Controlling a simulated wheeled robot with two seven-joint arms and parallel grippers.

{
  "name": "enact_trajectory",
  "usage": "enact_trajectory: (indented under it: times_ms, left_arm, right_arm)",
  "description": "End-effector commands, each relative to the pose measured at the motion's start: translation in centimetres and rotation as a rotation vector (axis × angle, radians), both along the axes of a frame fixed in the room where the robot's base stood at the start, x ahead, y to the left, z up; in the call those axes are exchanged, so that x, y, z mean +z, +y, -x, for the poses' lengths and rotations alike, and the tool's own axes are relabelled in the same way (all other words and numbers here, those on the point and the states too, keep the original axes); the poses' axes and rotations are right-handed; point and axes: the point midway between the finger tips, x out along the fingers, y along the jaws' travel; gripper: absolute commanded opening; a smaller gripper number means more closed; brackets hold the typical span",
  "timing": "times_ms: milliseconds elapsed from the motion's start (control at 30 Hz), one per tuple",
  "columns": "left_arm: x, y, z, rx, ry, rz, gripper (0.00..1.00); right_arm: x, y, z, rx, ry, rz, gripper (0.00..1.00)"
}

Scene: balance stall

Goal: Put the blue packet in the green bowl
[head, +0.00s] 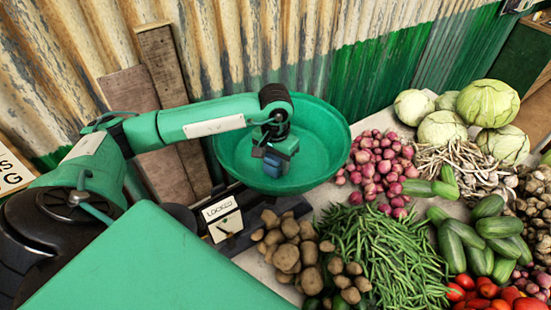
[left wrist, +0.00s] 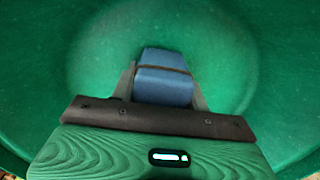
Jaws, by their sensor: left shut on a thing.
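The blue packet (left wrist: 163,80) is between the two fingers of my left gripper (left wrist: 165,85), which is shut on it. A thin dark band crosses the packet in the left wrist view. In the head view the packet (head: 272,166) shows small under my left gripper (head: 275,158), over the inside of the green bowl (head: 328,150). The bowl's inner wall also fills the background of the left wrist view (left wrist: 265,60). I cannot tell whether the packet touches the bowl's bottom. My right gripper is not in view.
The bowl sits on a scale with a white label plate (head: 223,222). Potatoes (head: 288,243), green beans (head: 385,250) and red onions (head: 380,165) lie close in front and to the right. Cabbages (head: 442,127) stand farther right. A corrugated wall (head: 290,45) rises behind.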

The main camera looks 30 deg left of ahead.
Motion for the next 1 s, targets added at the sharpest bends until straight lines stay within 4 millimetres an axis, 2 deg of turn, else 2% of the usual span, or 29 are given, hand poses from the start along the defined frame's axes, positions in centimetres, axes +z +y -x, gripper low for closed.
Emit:
enact_trajectory:
  times_ms: [300, 333, 433, 833, 867, 1000]
  left_arm:
    - [-0.3, 0.0, -0.1, 0.000, -0.003, 0.000, 0.16]
    - [-0.3, 0.0, 0.0, 0.000, -0.002, 0.000, 0.47]
    - [-0.2, 0.0, 0.0, 0.000, -0.002, 0.000, 0.67]
    - [0.2, 0.0, -0.1, 0.000, -0.002, 0.000, 0.67]
    - [0.3, 0.0, -0.1, 0.000, -0.004, 0.000, 0.67]
    - [2.2, 0.1, -0.2, -0.001, -0.008, -0.001, 0.67]
  right_arm:
    - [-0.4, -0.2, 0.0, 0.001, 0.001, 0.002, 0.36]
    - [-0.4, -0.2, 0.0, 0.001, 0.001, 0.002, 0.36]
    - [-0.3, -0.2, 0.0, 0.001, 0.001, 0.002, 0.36]
    - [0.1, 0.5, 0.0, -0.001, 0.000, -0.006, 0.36]
    - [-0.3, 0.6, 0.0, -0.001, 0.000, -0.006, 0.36]
    - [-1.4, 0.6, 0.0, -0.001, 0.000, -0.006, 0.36]
